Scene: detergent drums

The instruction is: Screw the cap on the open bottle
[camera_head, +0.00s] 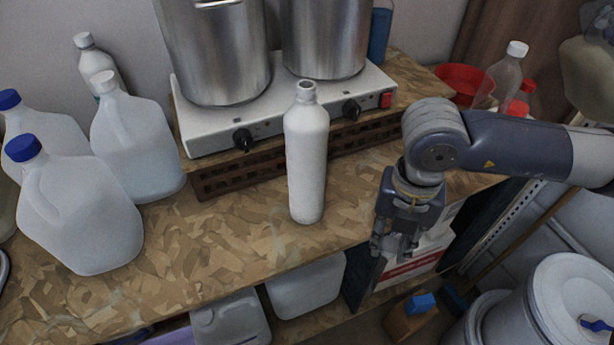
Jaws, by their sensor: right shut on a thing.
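A tall white bottle (306,155) stands upright on the wood-chip-board table (240,230), near the front edge. Its neck is open and has no cap on it. My right gripper (396,246) hangs pointing down to the right of the bottle, beyond the table's front edge, apart from the bottle. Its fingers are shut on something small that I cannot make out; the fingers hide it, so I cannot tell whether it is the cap. My left gripper is not in view.
A white hot plate (228,134) with two steel pots (216,50) stands behind the bottle. Several jugs, two with blue caps (85,215), crowd the left. A red bowl (462,80) and a clear bottle (503,75) stand at the back right. Free table lies around the bottle.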

